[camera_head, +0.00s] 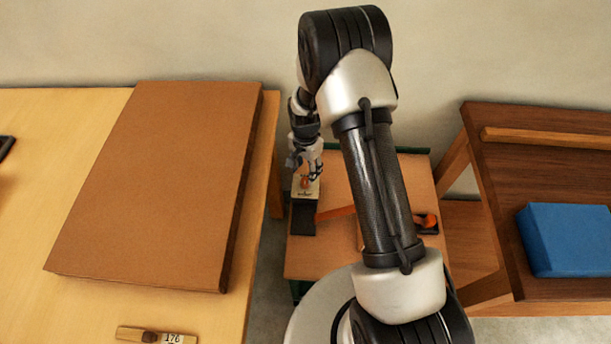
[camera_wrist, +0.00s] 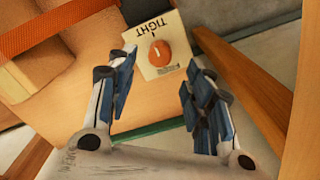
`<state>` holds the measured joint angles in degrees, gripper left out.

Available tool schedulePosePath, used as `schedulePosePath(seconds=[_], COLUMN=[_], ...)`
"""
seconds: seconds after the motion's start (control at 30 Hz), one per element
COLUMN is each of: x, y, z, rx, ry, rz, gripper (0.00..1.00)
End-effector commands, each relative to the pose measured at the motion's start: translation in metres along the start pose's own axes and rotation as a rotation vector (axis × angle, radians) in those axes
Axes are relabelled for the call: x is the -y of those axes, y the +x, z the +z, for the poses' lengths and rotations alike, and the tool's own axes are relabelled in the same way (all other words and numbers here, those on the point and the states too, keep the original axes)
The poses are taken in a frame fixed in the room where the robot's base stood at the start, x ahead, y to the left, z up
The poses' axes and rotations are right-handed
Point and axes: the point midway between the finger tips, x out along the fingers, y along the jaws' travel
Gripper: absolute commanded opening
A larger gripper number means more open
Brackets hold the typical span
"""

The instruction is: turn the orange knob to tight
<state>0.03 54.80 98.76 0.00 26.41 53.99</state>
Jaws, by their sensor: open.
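The orange knob (camera_wrist: 160,53) sits on a pale plate (camera_wrist: 179,31) marked TIGHT, which reads upside down in the wrist view. A short dark mark lies between the word and the knob. A smaller marking on the opposite side is too small to read. The knob's own pointing direction is not clear. In the head view the knob (camera_head: 304,183) shows small on the low bench, just below my gripper (camera_head: 312,172). In the wrist view my gripper (camera_wrist: 161,62) is open, its blue-padded fingers on either side of the knob's line, with nothing between them.
A table with a large brown board (camera_head: 160,180) stands left. A dark wooden table with a blue block (camera_head: 568,240) stands right.

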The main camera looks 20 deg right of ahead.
Motion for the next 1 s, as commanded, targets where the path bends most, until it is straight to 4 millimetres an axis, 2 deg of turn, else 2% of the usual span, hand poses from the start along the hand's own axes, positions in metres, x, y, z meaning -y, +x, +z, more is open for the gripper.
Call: schedulePosePath(seconds=[0.03, 0.13, 0.33, 1.0], x=[0.001, 0.001, 0.0, 0.0], y=[-0.012, -0.031, -0.054, -0.061], z=[-0.001, -0.001, 0.0, 0.0], rx=[-0.003, -0.002, 0.0, -0.002], ry=[0.0, 0.0, 0.0, -0.004], rz=[-0.004, -0.003, -0.001, -0.002], gripper=[0.47, 0.47, 0.47, 0.47])
